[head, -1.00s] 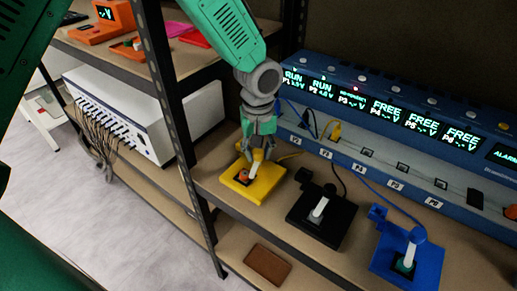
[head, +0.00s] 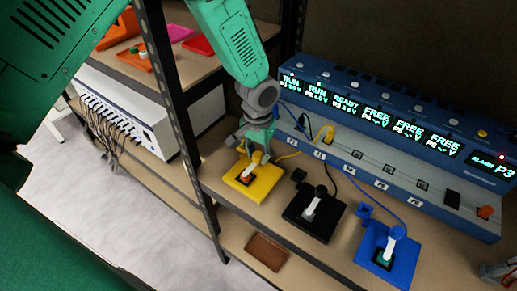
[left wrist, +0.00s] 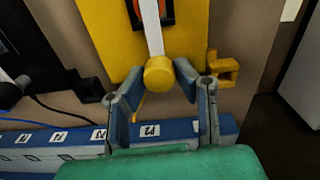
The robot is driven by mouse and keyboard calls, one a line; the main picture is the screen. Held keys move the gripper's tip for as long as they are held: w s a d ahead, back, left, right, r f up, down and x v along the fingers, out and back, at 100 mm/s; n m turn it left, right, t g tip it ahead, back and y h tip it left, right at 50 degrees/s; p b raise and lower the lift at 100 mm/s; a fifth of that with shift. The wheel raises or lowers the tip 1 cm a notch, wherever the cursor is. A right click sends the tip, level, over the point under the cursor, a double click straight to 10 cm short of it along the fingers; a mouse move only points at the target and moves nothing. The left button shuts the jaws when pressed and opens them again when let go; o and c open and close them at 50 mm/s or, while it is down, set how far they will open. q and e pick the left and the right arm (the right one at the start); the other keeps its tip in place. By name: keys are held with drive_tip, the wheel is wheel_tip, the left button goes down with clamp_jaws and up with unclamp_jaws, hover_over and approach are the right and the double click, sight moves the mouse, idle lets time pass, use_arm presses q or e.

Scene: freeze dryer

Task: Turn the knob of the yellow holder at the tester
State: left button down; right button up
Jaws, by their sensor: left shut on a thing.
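The yellow holder (head: 240,183) lies on the shelf in front of the blue tester (head: 425,178), with a black and orange square in its middle. Its white lever ends in a round yellow knob; the knob (left wrist: 159,73) shows in the left wrist view. My left gripper (head: 256,152) reaches down over the holder, shut on the knob. In the left wrist view the two grey fingers of my left gripper (left wrist: 156,82) stand on either side of the knob; their exact contact is hard to see. My right gripper cannot be made out.
A black holder (head: 300,220) and a blue holder (head: 372,262) stand to the right on the shelf. Cables run from the holders to the tester. A rack post (head: 178,100) stands close left. A grey and red thing (head: 497,273) is cut off at the lower right.

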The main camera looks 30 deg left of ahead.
sight(258, 154)
use_arm(q)
drive_tip(key=shift+s+f+m, duration=0.1)
drive_tip(key=shift+s+m, duration=0.05)
drive_tip(key=shift+m, duration=0.35)
drive_tip(key=c, duration=1.3)
unclamp_jaws()
drive_tip(key=shift+r, duration=0.25)
wheel_tip(258, 154, up, 11)
drive_tip(key=shift+r, duration=0.2)
